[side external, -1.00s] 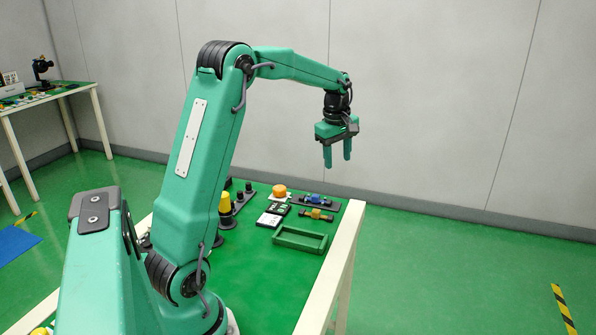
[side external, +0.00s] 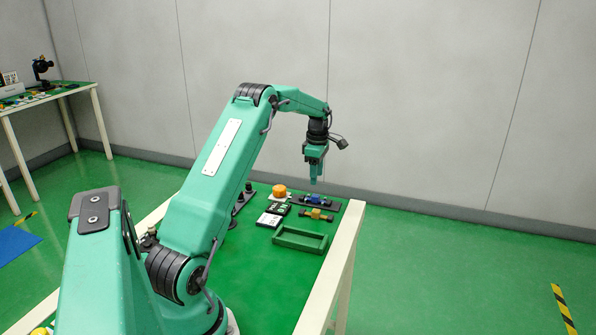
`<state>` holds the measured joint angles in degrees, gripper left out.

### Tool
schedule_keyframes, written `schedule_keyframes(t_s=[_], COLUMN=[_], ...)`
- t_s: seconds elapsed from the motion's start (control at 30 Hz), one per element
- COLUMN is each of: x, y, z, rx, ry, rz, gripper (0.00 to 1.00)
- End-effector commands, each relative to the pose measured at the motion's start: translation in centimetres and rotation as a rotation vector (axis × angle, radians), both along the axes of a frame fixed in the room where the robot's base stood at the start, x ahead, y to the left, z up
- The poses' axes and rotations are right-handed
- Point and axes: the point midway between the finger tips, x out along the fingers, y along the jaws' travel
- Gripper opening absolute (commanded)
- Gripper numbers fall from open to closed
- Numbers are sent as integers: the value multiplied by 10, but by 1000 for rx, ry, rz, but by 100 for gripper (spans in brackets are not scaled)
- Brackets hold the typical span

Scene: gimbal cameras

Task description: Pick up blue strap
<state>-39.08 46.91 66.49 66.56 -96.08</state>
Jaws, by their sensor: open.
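A small blue piece, which looks like the blue strap (side external: 316,198), lies on a dark mat (side external: 330,207) at the far end of the green table. A yellow-orange piece (side external: 316,214) lies in front of it. My gripper (side external: 314,182) points down, open and empty, just above the blue piece in the picture. It is seen edge-on, so its fingers overlap. I cannot tell the exact height of the gap.
A green open tray (side external: 300,240) is nearer on the table. An orange round part (side external: 279,190), dark and white cards (side external: 269,220) and a dark post (side external: 248,188) stand to the left. The white table edge (side external: 345,262) is on the right.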

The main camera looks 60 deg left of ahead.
Motion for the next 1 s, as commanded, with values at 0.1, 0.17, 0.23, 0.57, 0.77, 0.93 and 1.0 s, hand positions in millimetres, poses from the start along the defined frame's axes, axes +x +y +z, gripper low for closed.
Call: schedule_keyframes(t_s=[0.1,0.17,0.23,0.57,0.77,0.93,1.0], x=[0,0,0,0,-1,-2,-2], y=[0,0,0,0,0,0,0], z=[-9,-14,-20,-27,-44,-64,-70], rx=[-1,-2,-1,-1,-2,-2,-2], ry=[1,2,1,1,2,2,2], rz=[-1,-2,-2,-3,-3,-3,-3], gripper=[47,47,47,47,47,47,47])
